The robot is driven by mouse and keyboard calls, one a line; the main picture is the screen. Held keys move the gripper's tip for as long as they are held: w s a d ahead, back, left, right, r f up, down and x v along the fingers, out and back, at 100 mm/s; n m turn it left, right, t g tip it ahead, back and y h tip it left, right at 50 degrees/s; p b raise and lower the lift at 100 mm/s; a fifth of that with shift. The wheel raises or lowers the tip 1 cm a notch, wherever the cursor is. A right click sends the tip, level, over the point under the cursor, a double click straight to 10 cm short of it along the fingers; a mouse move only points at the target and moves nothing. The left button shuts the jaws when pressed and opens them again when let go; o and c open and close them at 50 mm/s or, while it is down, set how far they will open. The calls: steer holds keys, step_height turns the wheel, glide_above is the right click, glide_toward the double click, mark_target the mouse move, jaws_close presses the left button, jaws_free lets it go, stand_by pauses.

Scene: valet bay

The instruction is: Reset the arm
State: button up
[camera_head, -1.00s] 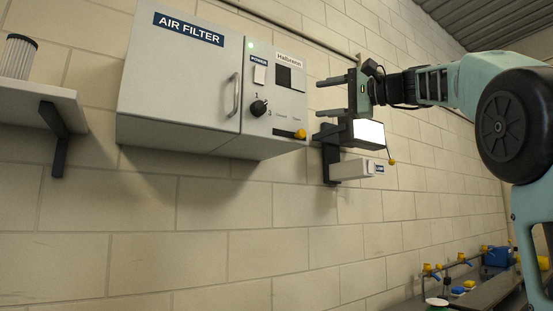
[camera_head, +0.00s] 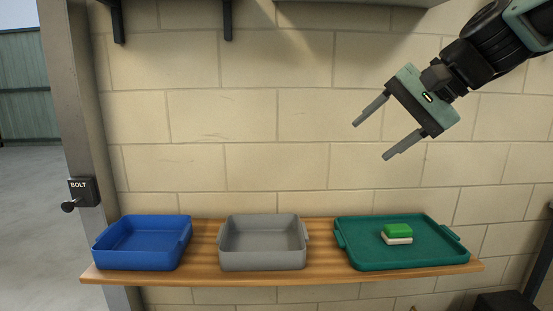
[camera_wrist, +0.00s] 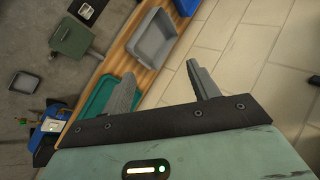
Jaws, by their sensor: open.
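My gripper (camera_head: 370,133) is at the upper right of the head view, in front of the block wall. Its two grey fingers are spread apart and point down and to the left, with nothing between them. It is above the wooden shelf and apart from everything on it. The wrist view shows the same open fingers (camera_wrist: 163,86), with the shelf and trays beyond them.
A wooden shelf (camera_head: 205,245) holds a blue tray (camera_head: 140,262), a grey tray (camera_head: 262,261) and a green tray (camera_head: 358,258). A green-and-white sponge (camera_head: 397,232) lies in the green tray. A bolt (camera_head: 82,192) is on the post at left. The wall area left of my gripper is clear.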

steer(key=s+a+f+n+g+h, duration=0.1)
steer(key=s+a+f+n+g, duration=0.15)
steer(key=s+f, duration=0.4)
steer(key=s+a+f+n+g+h, duration=0.1)
steer(key=s+a+f+n+h, duration=0.2)
steer(key=s+f, duration=0.4)
steer(key=s+d+f+n+g+h, duration=0.1)
steer(key=s+f+n+h, duration=0.1)
steer(key=s+f+n, duration=0.5)
steer(key=s+f, duration=0.4)
steer(key=s, duration=0.1)
steer(key=shift+s+d+h, duration=0.25)
steer(key=shift+d+h, duration=0.05)
steer(key=shift+d, duration=0.05)
steer(key=shift+n+g, duration=0.25)
